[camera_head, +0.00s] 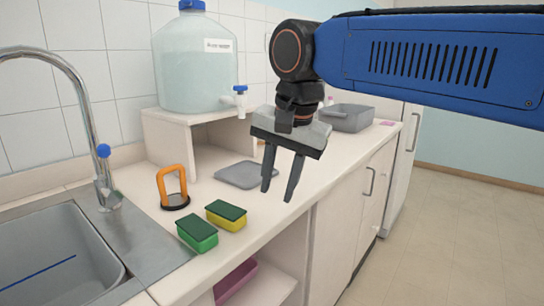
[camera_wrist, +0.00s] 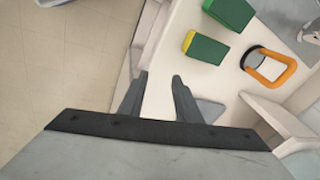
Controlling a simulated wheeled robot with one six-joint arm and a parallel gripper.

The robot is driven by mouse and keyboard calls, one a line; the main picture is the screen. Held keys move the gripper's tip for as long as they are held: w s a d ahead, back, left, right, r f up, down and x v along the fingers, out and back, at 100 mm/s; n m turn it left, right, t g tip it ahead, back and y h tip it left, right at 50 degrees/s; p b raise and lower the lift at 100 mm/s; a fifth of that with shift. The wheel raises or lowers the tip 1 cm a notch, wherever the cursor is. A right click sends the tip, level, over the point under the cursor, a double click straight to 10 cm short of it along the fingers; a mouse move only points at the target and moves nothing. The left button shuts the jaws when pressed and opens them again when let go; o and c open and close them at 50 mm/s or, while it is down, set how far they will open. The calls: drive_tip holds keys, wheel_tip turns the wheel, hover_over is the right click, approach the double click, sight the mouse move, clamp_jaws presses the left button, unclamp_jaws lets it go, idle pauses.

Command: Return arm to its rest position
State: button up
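My gripper (camera_head: 279,188) hangs above the front edge of the counter, fingers pointing down. Its two fingers are apart with nothing between them; it is open and empty. In the wrist view the gripper (camera_wrist: 158,90) also shows both fingers spread over the counter edge. My blue arm reaches in from the right of the head view. The gripper touches nothing that I can see.
The counter (camera_head: 150,232) holds a yellow sponge (camera_head: 227,220), a green sponge (camera_head: 198,238), an orange-handled tool (camera_head: 173,190), a grey mat (camera_head: 246,175) and a grey bin (camera_head: 347,117). A water jug (camera_head: 195,70) stands on a riser (camera_head: 160,132). A sink (camera_head: 45,255) is left; floor (camera_head: 440,240) is clear.

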drive_tip(key=s+d+f+n+t, duration=0.1)
drive_tip(key=s+d+f, duration=0.1)
drive_tip(key=d+f, duration=0.55)
drive_tip(key=s+d+f+n, duration=0.15)
drive_tip(key=d+f, duration=0.25)
drive_tip(key=d, duration=0.6)
drive_tip(key=s+d+f+n+t+h, duration=0.1)
drive_tip(key=s+d+f+n, duration=0.1)
drive_tip(key=s+d+f, duration=0.7)
wheel_tip(320, 180, down, 3)
drive_tip(key=shift+d+f+h, duration=0.1)
drive_tip(key=shift+d+h, duration=0.3)
drive_tip(key=shift+d, duration=0.2)
